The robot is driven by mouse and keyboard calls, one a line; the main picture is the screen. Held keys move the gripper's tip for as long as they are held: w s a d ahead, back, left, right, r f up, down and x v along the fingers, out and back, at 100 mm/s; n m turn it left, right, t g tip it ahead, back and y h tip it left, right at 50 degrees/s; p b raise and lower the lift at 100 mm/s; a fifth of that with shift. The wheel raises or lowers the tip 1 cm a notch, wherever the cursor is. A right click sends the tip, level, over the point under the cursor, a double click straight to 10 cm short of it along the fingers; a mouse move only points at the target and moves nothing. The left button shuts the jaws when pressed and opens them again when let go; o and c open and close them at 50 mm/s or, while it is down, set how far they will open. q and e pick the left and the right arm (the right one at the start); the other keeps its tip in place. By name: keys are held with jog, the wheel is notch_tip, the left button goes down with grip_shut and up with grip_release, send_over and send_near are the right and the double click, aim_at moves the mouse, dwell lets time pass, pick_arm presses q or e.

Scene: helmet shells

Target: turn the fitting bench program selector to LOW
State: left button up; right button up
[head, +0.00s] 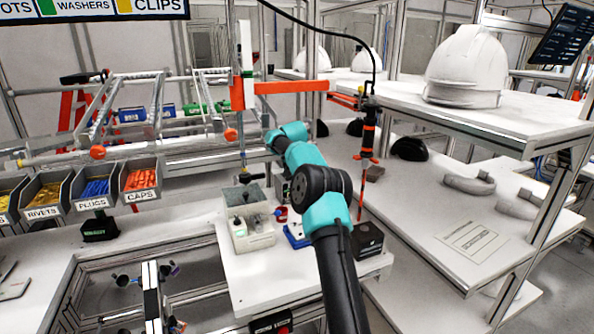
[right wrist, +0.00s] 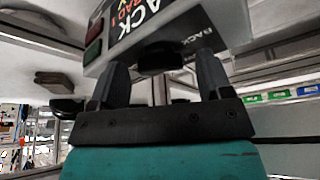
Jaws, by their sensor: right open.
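In the right wrist view my right gripper (right wrist: 160,66) is open, with one dark finger on each side of a round black knob (right wrist: 160,54). The knob stands out from a box with a black-and-white lettered face (right wrist: 192,18), only partly in view. I cannot tell whether the fingers touch the knob. LOW and the knob's pointer cannot be read. In the head view my teal and black right arm reaches over the bench, and its gripper is hidden behind its own links. My left gripper is not in view.
An orange-and-black tool (head: 368,135) hangs close by. A white helmet (head: 466,66) sits on the right shelf.

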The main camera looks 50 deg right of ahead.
jog(key=shift+c, duration=0.2)
jog(key=c, duration=0.9)
jog(key=shift+m, duration=0.3)
jog(key=shift+w+m+g, duration=0.1)
jog(key=shift+m+g, duration=0.2)
jog(key=shift+m, duration=0.2)
jog(key=shift+r, duration=0.1)
jog(key=o, duration=0.9)
jog(key=shift+o, duration=0.2)
